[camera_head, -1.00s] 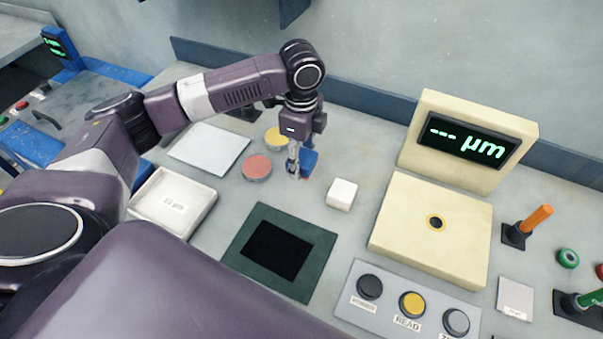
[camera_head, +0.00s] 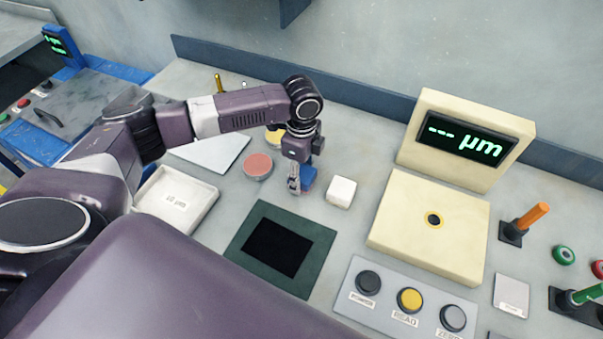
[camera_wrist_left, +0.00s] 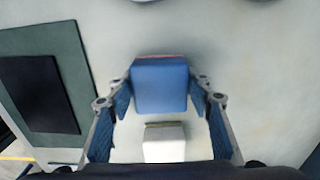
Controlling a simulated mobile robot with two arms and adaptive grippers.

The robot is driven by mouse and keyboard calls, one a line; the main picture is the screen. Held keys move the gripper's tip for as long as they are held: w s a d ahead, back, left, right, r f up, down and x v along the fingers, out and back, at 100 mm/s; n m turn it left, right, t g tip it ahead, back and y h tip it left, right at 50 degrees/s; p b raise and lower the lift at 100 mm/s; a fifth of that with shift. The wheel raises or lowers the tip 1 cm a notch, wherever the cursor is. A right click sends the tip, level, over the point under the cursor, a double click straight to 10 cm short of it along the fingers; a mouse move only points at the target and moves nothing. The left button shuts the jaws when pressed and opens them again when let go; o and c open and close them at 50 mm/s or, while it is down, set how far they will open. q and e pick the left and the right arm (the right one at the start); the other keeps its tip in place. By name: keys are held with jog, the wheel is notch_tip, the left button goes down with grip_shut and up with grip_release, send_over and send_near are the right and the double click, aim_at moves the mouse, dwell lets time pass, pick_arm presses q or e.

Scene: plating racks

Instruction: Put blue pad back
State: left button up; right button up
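The blue pad (camera_head: 308,180) is a small blue block beside the white cube (camera_head: 341,191) in the head view. It also shows in the left wrist view (camera_wrist_left: 160,86), between the fingertips, with a thin reddish line along its far edge. My left gripper (camera_head: 296,182) is shut on the blue pad, pointing down. Whether the pad touches the table is hard to tell. The white cube also shows in the left wrist view (camera_wrist_left: 164,142), near the pad. My right gripper is not in view.
A red disc (camera_head: 258,166), a partly hidden yellow disc (camera_head: 275,136) and a white plate (camera_head: 215,152) lie nearby.

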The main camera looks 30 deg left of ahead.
aim_at(302, 172)
pick_arm(q)
jog(key=o, duration=0.3)
jog(key=shift+r, duration=0.15)
jog(key=shift+r, duration=0.3)
notch_tip(302, 172, up, 12)
jog(key=b, duration=0.2)
jog(key=shift+f+b, duration=0.25)
jog(key=shift+b, duration=0.05)
